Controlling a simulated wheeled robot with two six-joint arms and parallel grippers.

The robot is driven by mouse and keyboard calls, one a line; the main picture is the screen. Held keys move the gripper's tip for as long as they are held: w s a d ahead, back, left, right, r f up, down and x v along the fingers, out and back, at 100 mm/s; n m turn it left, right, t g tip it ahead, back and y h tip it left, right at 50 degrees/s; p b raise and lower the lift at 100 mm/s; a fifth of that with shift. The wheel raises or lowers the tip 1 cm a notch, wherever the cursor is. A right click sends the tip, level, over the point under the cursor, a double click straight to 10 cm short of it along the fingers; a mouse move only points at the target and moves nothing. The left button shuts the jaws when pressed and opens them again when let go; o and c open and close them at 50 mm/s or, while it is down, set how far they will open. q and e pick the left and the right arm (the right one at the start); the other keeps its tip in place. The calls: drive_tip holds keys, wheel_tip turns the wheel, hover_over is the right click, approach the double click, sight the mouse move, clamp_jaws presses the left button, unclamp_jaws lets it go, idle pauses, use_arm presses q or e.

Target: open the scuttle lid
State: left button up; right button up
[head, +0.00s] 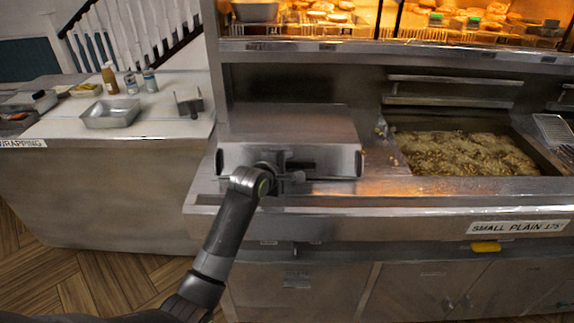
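The scuttle lid (290,124) is a flat stainless-steel cover on the box at the middle of the range, left of the frying pan. It lies flat and looks closed. My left gripper (293,174) is at the front face of this box, just below the lid's front edge. Its fingers point away from me and overlap the front face in the picture. Whether they touch or grip anything there is hidden, and their opening is too small to tell. My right gripper is not in view.
A fryer pan (465,153) full of bubbling oil lies to the right. A heated cabinet (400,47) with food stands above and behind. The wrapping counter (60,128) at left holds a metal tray (110,113) and bottles. A yellow handle (486,247) sticks out below the range's front edge.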

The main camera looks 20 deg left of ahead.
use_arm(q)
drive_tip(key=shift+w+f, duration=0.15)
drive_tip(key=shift+w, duration=0.2)
clamp_jaws()
